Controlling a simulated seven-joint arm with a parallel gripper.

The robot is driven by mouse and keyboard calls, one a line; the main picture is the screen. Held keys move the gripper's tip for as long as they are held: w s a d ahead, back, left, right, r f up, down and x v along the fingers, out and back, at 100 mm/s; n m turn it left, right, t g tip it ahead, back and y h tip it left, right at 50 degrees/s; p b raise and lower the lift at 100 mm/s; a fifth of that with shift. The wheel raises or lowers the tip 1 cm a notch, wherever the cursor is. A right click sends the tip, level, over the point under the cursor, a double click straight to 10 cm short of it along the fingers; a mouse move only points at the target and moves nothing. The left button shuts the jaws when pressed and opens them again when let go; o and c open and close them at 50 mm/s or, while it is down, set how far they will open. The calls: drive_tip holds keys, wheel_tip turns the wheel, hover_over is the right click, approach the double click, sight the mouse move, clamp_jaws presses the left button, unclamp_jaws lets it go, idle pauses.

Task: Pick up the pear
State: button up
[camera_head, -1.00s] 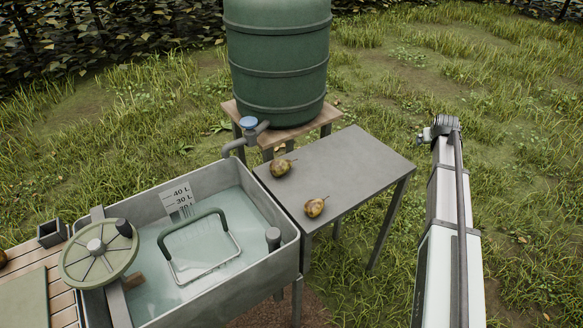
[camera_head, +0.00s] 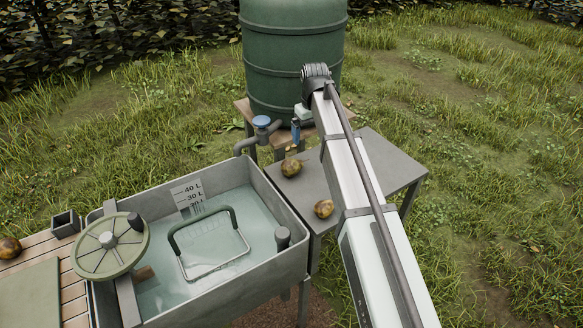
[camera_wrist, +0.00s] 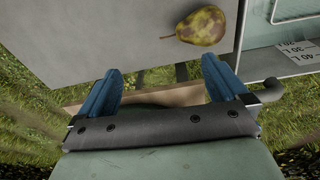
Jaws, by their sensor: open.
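Two brownish-yellow pears lie on the grey table in the head view. The back pear (camera_head: 291,167) is near the table's far left corner; the front pear (camera_head: 324,208) is beside my arm. A third pear (camera_head: 9,248) sits at the left edge on wooden slats. My gripper (camera_head: 296,130) is above the far end of the table, beyond the back pear, and partly hidden by my arm. In the wrist view its blue fingers (camera_wrist: 161,68) are spread and empty. One pear (camera_wrist: 203,25), seemingly the back one, lies past the fingertips, stem pointing left, untouched.
The grey table (camera_head: 400,168) is partly covered by my arm. A water basin (camera_head: 270,270) with a wire handle adjoins it on the left. A green barrel (camera_head: 290,60) with a blue-handled tap (camera_head: 261,122) stands close behind the gripper. Open grass lies to the right.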

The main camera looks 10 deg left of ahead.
drive_tip(key=r+n+g, duration=0.1)
drive_tip(key=r, duration=0.1)
hover_over(293, 159)
drive_tip(key=f, duration=0.7)
drive_tip(key=shift+s+f, duration=0.35)
drive_tip(key=shift+s, duration=0.05)
drive_tip(key=shift+w+f, duration=0.2)
drive_tip(key=shift+f, duration=3)
drive_tip(key=shift+c, duration=0.4)
drive_tip(key=c, duration=0.8)
drive_tip(key=shift+r, duration=0.15)
drive_tip(key=shift+c, duration=0.2)
